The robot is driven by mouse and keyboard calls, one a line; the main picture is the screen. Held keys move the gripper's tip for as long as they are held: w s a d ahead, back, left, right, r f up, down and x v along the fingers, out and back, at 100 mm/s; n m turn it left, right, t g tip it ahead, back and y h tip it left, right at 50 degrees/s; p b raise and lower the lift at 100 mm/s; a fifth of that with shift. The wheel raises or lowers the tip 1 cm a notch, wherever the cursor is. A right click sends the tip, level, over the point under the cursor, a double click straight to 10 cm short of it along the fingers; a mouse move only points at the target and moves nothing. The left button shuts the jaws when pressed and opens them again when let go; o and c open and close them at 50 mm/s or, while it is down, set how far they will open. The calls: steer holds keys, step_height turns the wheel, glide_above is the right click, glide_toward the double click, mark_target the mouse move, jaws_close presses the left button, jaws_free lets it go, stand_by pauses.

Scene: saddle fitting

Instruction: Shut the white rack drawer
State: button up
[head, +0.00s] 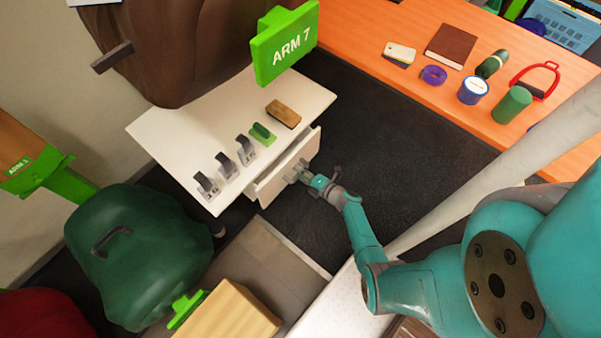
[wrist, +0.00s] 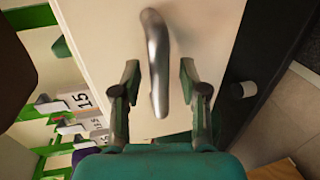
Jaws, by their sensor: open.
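The white rack drawer (head: 307,149) stands out from the white rack (head: 165,135). A curved metal handle (wrist: 157,45) is on that front. My gripper (head: 308,180) is at the drawer front. In the wrist view my gripper (wrist: 160,75) is open, one finger on each side of the handle, with gaps to both. Contact with the front cannot be told.
Several grey clips, a green block (head: 262,133) and a brown brush (head: 283,114) sit on the rack top. A brown saddle (head: 180,50) hangs above it. An orange table (head: 400,95) with several items stands at right. Dark floor lies between.

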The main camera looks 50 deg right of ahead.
mark_target(292, 167)
jaws_close()
steer(key=shift+w, duration=0.1)
steer(key=shift+r+x, duration=0.2)
steer(key=shift+x, duration=0.85)
steer(key=shift+r+x, duration=0.25)
steer(key=shift+x, duration=0.75)
steer(key=shift+w, duration=0.1)
jaws_free()
